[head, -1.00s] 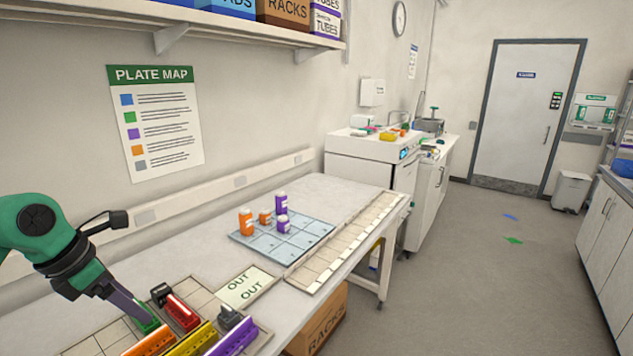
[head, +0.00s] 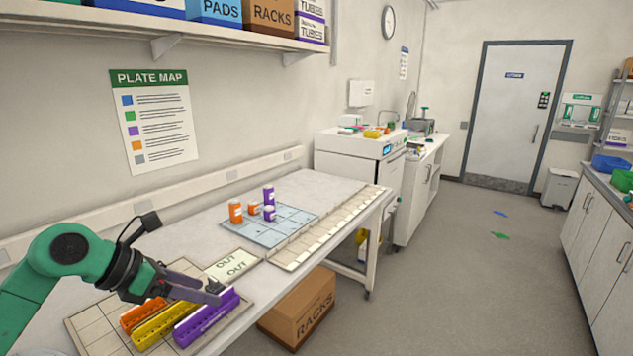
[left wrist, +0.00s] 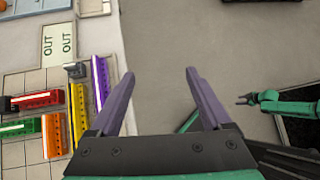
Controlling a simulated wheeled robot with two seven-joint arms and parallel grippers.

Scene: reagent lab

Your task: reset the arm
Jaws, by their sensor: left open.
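My left arm comes in from the left in the head view. Its gripper (head: 198,288) is over the near tray, by the purple rack (head: 207,318). In the left wrist view the left gripper (left wrist: 165,75) has its two purple-grey fingers apart, with only bare floor between them. The fingers are empty and lie to the right of the racks on the tray. My right arm (left wrist: 285,106) shows at the right edge of the left wrist view; its gripper is small, and I cannot tell whether it is open.
The tray (head: 88,322) also holds a yellow rack (head: 166,325) and an orange rack (head: 142,312). Red (left wrist: 30,101) and green (left wrist: 20,127) racks show in the wrist view. Bottles stand on a blue grid mat (head: 240,232). A cardboard box (head: 300,308) is below the table edge.

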